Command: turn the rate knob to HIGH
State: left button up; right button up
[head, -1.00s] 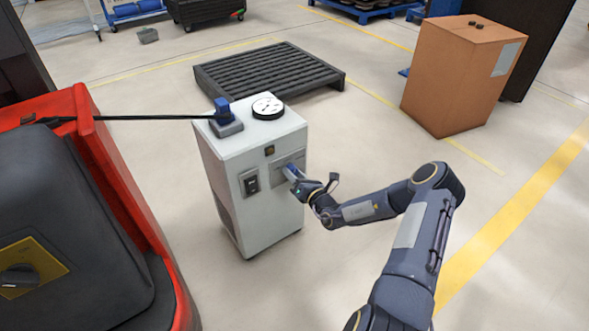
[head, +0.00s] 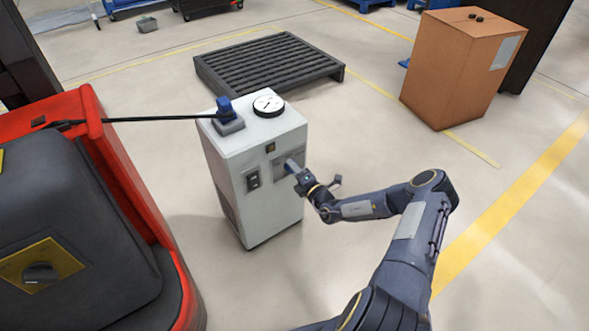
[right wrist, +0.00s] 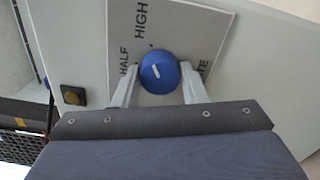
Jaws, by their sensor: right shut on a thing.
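My right gripper (right wrist: 160,68) is shut on the knob, one pale finger on each side. My left gripper is not in view.
A dial gauge (head: 268,104) and a blue-and-grey fitting (head: 227,118) with a black rod sit on the cabinet top. A red and black machine (head: 130,190) stands at left. A black pallet (head: 268,66) and brown carton (head: 455,70) are behind. Floor right of the cabinet is clear.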

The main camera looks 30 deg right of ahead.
dwell(0.5)
jog(key=o, duration=1)
jog(key=shift+c, duration=0.2)
jog(key=shift+s, duration=0.15)
jog(key=s+p, duration=0.2)
jog(key=s, duration=0.5)
jog(key=shift+s+d, duration=0.3)
